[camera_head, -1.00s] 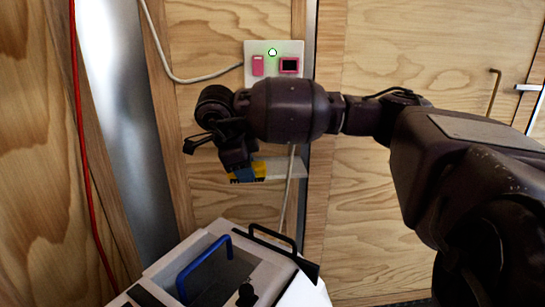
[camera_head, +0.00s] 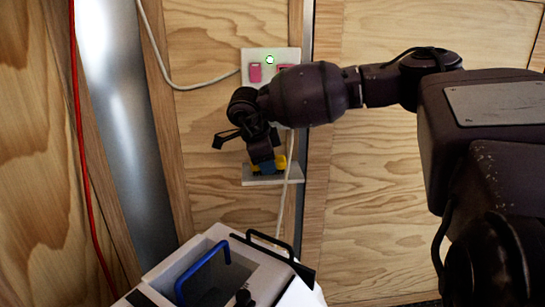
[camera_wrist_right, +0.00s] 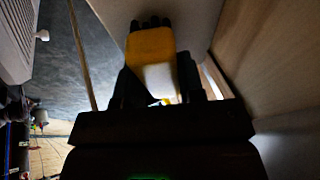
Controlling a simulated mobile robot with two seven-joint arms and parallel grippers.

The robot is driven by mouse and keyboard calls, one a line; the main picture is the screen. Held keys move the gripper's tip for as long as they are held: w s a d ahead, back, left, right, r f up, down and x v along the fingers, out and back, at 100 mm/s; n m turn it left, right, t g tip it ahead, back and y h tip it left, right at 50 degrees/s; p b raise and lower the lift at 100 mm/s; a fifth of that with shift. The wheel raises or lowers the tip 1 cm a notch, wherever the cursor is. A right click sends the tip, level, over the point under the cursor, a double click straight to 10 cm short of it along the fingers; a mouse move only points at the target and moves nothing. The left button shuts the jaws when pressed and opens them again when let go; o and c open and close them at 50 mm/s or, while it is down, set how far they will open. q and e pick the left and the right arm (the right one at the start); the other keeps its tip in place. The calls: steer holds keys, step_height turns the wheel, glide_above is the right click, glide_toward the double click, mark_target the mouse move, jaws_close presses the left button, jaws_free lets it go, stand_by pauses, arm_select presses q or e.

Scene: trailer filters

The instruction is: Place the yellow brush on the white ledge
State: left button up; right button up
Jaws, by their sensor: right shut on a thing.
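The yellow brush (camera_head: 280,162) is at my right gripper (camera_head: 266,167), just over the white ledge (camera_head: 262,181) on the wooden wall. In the head view the gripper hides most of the brush, and I cannot tell if the brush touches the ledge. In the right wrist view the yellow brush (camera_wrist_right: 151,45) sits between the two fingers of my right gripper (camera_wrist_right: 155,88), which is shut on it. Dark bristles show at its far end. A pale surface lies right beside it there. My left gripper is not in view.
A white socket plate (camera_head: 271,56) with pink switches is above the ledge. A white cable (camera_head: 288,180) hangs down past the ledge's right part. A white box with a blue handle (camera_head: 203,268) stands below. A red cable (camera_head: 83,150) runs down the left wall.

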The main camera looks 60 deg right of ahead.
steer(key=shift+s+d+r, duration=0.1)
steer(key=shift+s+d, duration=0.05)
steer(key=shift+d, duration=0.6)
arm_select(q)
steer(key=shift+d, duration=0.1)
arm_select(e)
steer(key=shift+f, duration=0.25)
steer(key=o, duration=0.8)
steer(key=v, duration=0.9)
steer(key=shift+r+b, duration=0.3)
steer(key=shift+r, duration=0.1)
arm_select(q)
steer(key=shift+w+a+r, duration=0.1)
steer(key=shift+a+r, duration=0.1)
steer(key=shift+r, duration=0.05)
arm_select(e)
steer(key=shift+a+r, duration=0.25)
steer(key=shift+r, duration=0.15)
